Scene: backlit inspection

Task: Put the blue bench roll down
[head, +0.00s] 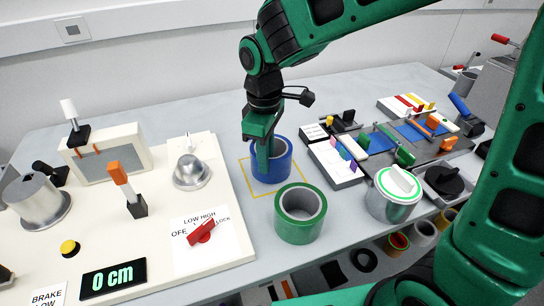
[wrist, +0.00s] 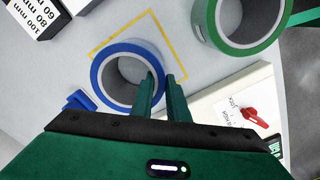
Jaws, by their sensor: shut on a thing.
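The blue bench roll (head: 279,172) stands upright within a yellow outlined square (head: 244,178) on the grey bench. My gripper (head: 263,160) reaches down over it from above and is shut on its wall. In the wrist view the blue roll (wrist: 101,88) has its right-hand wall between the two fingers (wrist: 162,82), one inside the ring and one outside. The yellow outline (wrist: 108,37) shows around its far side there. I cannot tell whether the roll's underside touches the bench or is just above it.
A green roll (head: 300,232) stands close in front and to the right. A pale control board (head: 225,240) with a red knob (head: 201,232) lies to the left. A tray of coloured blocks (head: 333,171) and a lidded tin (head: 385,208) are to the right.

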